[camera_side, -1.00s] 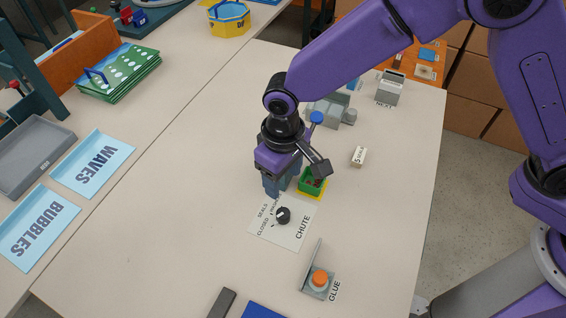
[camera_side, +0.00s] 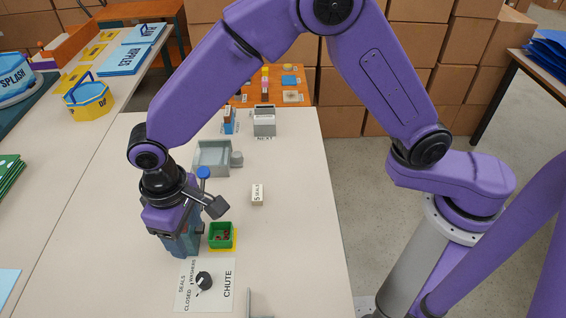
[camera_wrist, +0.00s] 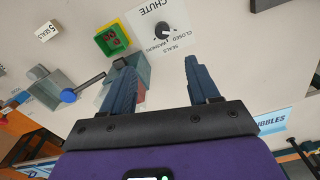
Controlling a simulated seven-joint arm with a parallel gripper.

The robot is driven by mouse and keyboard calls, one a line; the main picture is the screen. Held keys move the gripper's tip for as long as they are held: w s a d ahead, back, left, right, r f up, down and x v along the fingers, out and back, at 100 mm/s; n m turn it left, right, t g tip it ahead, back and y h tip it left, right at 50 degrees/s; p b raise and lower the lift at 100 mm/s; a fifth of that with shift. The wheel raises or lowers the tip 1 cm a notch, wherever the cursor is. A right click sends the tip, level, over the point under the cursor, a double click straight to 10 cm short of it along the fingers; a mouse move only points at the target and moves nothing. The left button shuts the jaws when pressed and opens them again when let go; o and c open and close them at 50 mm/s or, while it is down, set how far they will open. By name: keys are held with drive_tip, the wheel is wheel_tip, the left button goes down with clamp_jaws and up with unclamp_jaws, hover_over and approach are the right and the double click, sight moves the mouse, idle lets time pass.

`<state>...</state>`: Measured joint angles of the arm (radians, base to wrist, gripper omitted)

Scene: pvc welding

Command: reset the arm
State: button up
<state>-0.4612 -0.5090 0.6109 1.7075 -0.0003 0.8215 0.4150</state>
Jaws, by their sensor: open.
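My gripper (camera_side: 182,250) points down over the table, beside the chute card. In the wrist view its two dark blue fingers (camera_wrist: 164,72) are apart, with nothing held between them. The chute card (camera_side: 222,295) carries a black knob (camera_side: 204,281) and the words seals, closed and washers; they also show in the wrist view, the knob (camera_wrist: 162,30) beyond the fingers. A translucent teal box (camera_wrist: 137,68) stands partly behind the left finger. A rod with a blue ball (camera_wrist: 68,96) reaches towards it.
A green bin (camera_side: 221,235) with small dark red pieces sits right of my gripper. A small block marked seals (camera_side: 257,194), a grey tray (camera_side: 212,158) and a grey holder (camera_side: 264,123) stand farther back. The table's right side is mostly clear.

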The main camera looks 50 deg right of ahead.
drive_tip(key=s+d+r+n, duration=0.2)
drive_tip(key=s+d, duration=0.4)
drive_tip(key=d, duration=0.5)
drive_tip(key=s+d+r+n, duration=0.2)
drive_tip(key=s+d+r, duration=0.2)
drive_tip(key=d, duration=0.7)
drive_tip(key=s+d+r+n, duration=0.2)
drive_tip(key=s+d, duration=0.6)
drive_tip(key=d, duration=0.4)
drive_tip(key=shift+s+r, duration=0.2)
drive_tip(key=shift+r, duration=0.3)
